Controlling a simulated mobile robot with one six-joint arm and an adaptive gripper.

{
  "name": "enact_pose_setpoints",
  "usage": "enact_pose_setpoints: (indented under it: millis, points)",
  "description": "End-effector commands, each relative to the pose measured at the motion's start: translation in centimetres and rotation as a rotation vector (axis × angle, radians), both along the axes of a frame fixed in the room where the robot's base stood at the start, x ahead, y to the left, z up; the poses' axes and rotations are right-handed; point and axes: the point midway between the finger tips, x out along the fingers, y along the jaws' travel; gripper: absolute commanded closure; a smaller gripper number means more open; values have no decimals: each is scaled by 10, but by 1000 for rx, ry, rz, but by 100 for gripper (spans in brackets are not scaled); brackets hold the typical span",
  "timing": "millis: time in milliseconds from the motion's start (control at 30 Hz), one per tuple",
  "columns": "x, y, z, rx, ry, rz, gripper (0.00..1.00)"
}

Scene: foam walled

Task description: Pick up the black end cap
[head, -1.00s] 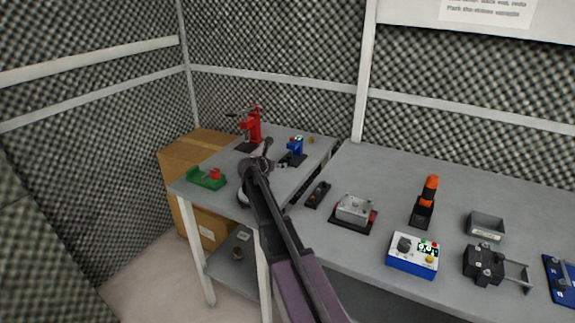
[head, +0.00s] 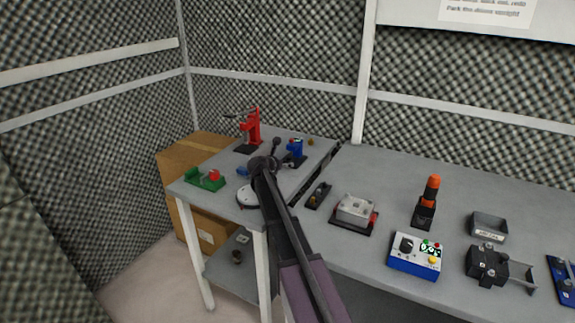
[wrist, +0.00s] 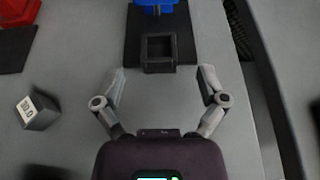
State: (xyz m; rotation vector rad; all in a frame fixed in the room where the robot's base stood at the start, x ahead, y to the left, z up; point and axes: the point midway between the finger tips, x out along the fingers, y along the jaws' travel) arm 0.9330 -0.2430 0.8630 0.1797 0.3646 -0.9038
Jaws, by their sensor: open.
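A small black square piece with a hollow middle (wrist: 158,52) sits at the near edge of a black base plate under a blue device (wrist: 158,5); it looks like the black end cap, but I cannot be sure. In the wrist view my gripper (wrist: 162,70) is open and empty, its fingers spread to either side just short of this piece. In the head view the blue device (head: 296,149) stands on the left table, and my arm covers much of the area in front of it. I cannot make out the black piece there.
A dark block with a white label (wrist: 39,112) lies left of my gripper. A red press (head: 251,126), a green fixture (head: 205,180) and a white round dish (head: 248,196) share the left table. A gap separates it from the right bench (head: 400,180).

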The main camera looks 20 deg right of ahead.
Motion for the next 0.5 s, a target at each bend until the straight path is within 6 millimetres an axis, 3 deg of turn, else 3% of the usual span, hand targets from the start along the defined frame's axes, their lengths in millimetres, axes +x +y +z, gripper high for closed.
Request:
enact_pose_setpoints:
  millis: [300, 500]
  points:
    - [22, -27, -14, 0, 0, 0, 9]
    - [25, -32, -16, 0, 0, 1, 9]
